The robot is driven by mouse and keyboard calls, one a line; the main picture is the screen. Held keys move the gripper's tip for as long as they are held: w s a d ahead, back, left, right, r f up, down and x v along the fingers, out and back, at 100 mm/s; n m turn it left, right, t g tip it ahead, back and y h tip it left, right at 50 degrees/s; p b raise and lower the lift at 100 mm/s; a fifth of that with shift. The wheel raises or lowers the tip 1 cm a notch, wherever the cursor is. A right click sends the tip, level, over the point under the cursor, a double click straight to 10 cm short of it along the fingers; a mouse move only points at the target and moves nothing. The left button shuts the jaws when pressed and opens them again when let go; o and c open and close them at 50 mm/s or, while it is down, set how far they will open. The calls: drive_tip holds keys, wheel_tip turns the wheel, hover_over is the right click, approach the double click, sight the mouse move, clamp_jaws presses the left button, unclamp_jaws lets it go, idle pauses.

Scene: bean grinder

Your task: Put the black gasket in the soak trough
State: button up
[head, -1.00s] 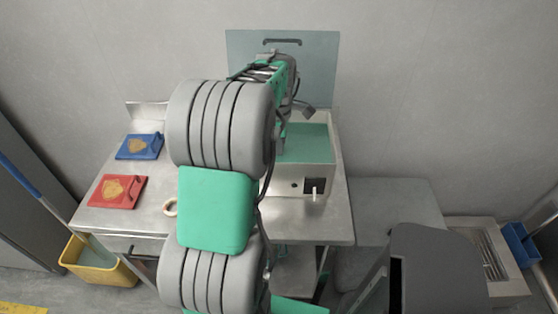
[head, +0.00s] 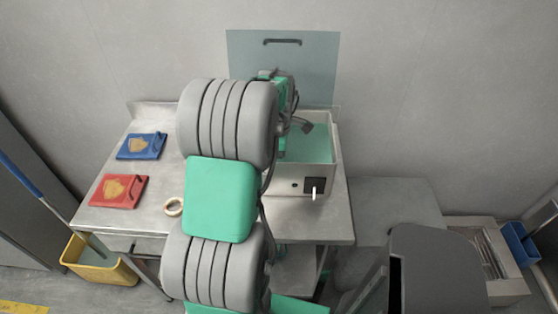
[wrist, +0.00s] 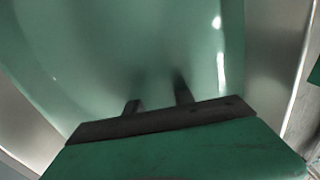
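The soak trough (head: 296,181) is a pale metal box filled with green liquid, at the back right of the steel table. Its front has a dark panel with a white lever. In the wrist view the green liquid (wrist: 110,45) fills most of the picture. My gripper (wrist: 157,94) points down into the trough, its two dark fingers apart with only green visible between them. The fingertips fade into the liquid and are hard to make out. I cannot see a black gasket in either current view.
A blue board (head: 141,146) and a red board (head: 119,191), each with a tan emblem, lie on the table's left. A pale ring (head: 174,206) lies near my arm. A grey-blue panel with a handle (head: 310,60) stands behind the trough. A yellow bucket (head: 98,262) is on the floor.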

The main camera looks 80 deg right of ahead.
drive_tip(key=shift+r, duration=0.1)
wheel_tip(320, 180, up, 12)
drive_tip(key=b, duration=0.1)
drive_tip(key=shift+h, duration=0.4)
drive_tip(key=w+a, duration=0.2)
drive_tip(key=w, duration=0.2)
drive_tip(key=w+a, duration=0.3)
drive_tip(key=w, duration=0.2)
drive_tip(key=w+a, duration=0.2)
drive_tip(key=w, duration=0.2)
drive_tip(key=shift+w+a+r, duration=0.2)
drive_tip(key=shift+a+r, duration=0.15)
drive_tip(key=shift+r, duration=0.05)
drive_tip(key=w+a+t, duration=0.1)
drive_tip(key=w+a, duration=0.9)
drive_tip(key=a, duration=0.2)
drive_tip(key=a+f+t, duration=0.1)
drive_tip(key=a+f, duration=0.1)
drive_tip(key=a, duration=1.2)
drive_tip(key=a+f+m+t, duration=0.1)
drive_tip(key=a+f, duration=0.2)
drive_tip(key=a, duration=1)
drive_tip(key=shift+w+a+y, duration=0.25)
drive_tip(key=shift+a+y, duration=0.15)
drive_tip(key=shift+f, duration=0.1)
